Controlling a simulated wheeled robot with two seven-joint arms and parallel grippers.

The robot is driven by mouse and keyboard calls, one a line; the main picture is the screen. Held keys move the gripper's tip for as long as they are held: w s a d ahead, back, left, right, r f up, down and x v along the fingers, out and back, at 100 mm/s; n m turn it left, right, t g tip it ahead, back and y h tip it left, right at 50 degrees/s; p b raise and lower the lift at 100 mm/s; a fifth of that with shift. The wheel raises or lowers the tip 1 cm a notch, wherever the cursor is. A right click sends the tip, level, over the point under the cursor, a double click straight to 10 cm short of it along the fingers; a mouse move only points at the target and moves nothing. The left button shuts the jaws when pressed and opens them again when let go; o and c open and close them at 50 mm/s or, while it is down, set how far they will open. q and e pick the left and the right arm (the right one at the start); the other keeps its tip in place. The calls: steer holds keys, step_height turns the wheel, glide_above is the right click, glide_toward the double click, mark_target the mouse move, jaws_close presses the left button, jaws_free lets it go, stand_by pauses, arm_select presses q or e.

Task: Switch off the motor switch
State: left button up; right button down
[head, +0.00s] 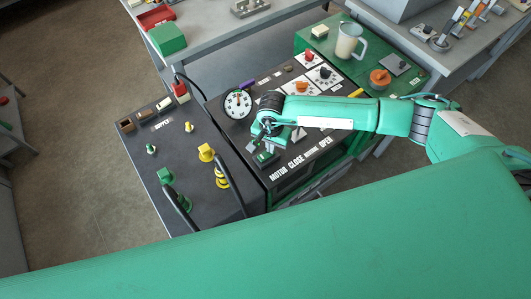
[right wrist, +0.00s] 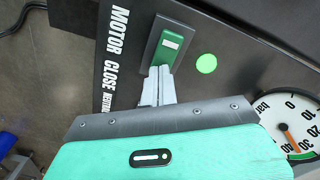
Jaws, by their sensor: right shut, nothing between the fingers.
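The motor switch (right wrist: 172,44) is a green rocker with a pale mark, set in a dark plate on the black panel. It stands beside the white word MOTOR in the right wrist view. In the head view the green switch (head: 265,157) shows just below my right gripper (head: 262,143). My right gripper (right wrist: 160,72) is shut and empty. Its fingertips are at the near end of the rocker and overlap its edge in the picture; I cannot tell whether they press on it. A round bright green lamp (right wrist: 206,63) sits to the right of the switch. My left gripper is not in view.
A dial gauge (head: 237,103) stands to the left of my right gripper. The left black panel (head: 160,150) carries yellow and green fittings and hoses. Knobs, a jug (head: 348,42) and an orange knob (head: 380,77) lie beyond my right forearm.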

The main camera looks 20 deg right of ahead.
steer(key=shift+r+p, duration=1.3)
steer(key=shift+r, duration=2.15)
steer(key=shift+f, duration=0.1)
